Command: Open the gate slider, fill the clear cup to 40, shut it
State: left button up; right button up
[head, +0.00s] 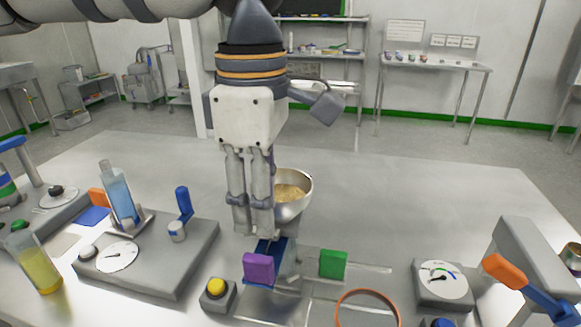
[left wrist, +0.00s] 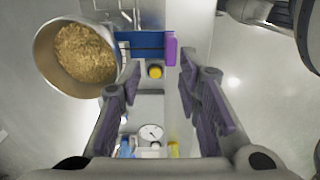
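The hopper (head: 297,190) is a metal bowl holding tan granules; it also shows in the left wrist view (left wrist: 48,62). Beneath it is a blue slide plate (head: 270,247) with a purple block handle (head: 258,268) at its near end. In the left wrist view the purple handle (left wrist: 171,48) lies between and beyond the fingertips. My left gripper (head: 252,232) points down just above and behind the handle, beside the hopper; its fingers are apart and empty in the left wrist view (left wrist: 160,70). I cannot clearly make out the clear cup. My right gripper is out of view.
A green block (head: 333,264) stands right of the purple handle, and a yellow button (head: 216,288) left of it. An orange ring (head: 368,293) is at the front. Dial stations (head: 150,262) (head: 443,284) flank the area. A blue bottle (head: 117,193) stands left.

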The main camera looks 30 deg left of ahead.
aim_at(257, 258)
pick_arm(q)
jog(key=s+f, duration=0.2)
jog(key=shift+f, duration=0.3)
notch_tip(257, 258, down, 6)
jog(key=shift+w+r, duration=0.1)
jog(key=shift+w, duration=0.05)
jog(key=shift+f, duration=0.65)
grip_shut()
